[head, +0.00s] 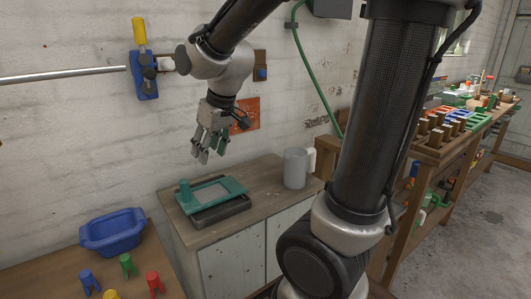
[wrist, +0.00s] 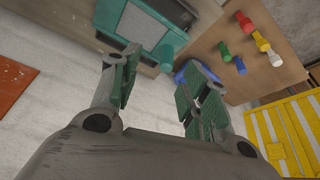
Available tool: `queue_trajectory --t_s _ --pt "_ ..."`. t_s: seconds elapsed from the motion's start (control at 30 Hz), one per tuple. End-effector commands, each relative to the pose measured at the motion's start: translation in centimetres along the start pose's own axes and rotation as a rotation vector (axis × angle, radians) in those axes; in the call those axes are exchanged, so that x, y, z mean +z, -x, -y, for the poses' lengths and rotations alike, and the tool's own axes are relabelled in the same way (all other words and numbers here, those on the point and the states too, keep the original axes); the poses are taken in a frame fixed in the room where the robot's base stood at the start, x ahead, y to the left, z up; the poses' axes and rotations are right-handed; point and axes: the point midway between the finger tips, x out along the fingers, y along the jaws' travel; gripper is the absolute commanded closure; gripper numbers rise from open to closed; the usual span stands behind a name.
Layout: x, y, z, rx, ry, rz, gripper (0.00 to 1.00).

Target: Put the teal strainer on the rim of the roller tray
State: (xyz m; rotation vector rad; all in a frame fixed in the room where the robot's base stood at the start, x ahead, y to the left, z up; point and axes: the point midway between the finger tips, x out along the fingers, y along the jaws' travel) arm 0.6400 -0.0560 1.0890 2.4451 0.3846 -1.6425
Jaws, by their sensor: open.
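The teal strainer (head: 232,184), a flat frame around a pale mesh with an upright teal knob at its left end, lies over the dark roller tray (head: 226,213) on the cabinet top. I cannot tell exactly how its edges meet the tray's rim. My gripper (head: 211,154) is open and empty, pointing down, above the strainer and apart from it. In the wrist view the strainer (wrist: 166,53) shows at the top beyond my open gripper (wrist: 160,68), and the dark tray is partly cut off by the frame edge.
A grey mug (head: 296,168) stands right of the tray on the cabinet top (head: 264,178). A blue tub (head: 112,234) and several coloured pegs stand on the lower-left bench. The wall behind carries a blue valve block (head: 146,88) with a pipe. A yellow crate (wrist: 297,130) shows in the wrist view.

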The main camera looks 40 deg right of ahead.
Motion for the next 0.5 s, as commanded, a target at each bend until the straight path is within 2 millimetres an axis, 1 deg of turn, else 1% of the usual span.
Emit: queue_trajectory --t_s 0.03,0.07,0.1,0.17,0.2,0.3,0.4,0.5 --pt "2.0 2.2 -1.0 0.016 -0.039 -0.01 0.54" --pt "3.4 3.4 -1.5 0.025 -0.063 -0.009 0.54" --pt "5.2 4.8 -2.0 0.037 -0.096 -0.008 0.54" --pt "8.1 6.6 -2.7 0.057 -0.142 -0.004 0.54" --pt "9.9 7.6 -3.0 0.068 -0.172 -0.002 0.54" --pt "13.7 9.3 -3.3 0.093 -0.234 0.005 0.54" --pt "16.1 10.2 -3.4 0.109 -0.272 0.009 0.54" --pt "17.2 10.5 -3.4 0.117 -0.291 0.012 0.54"
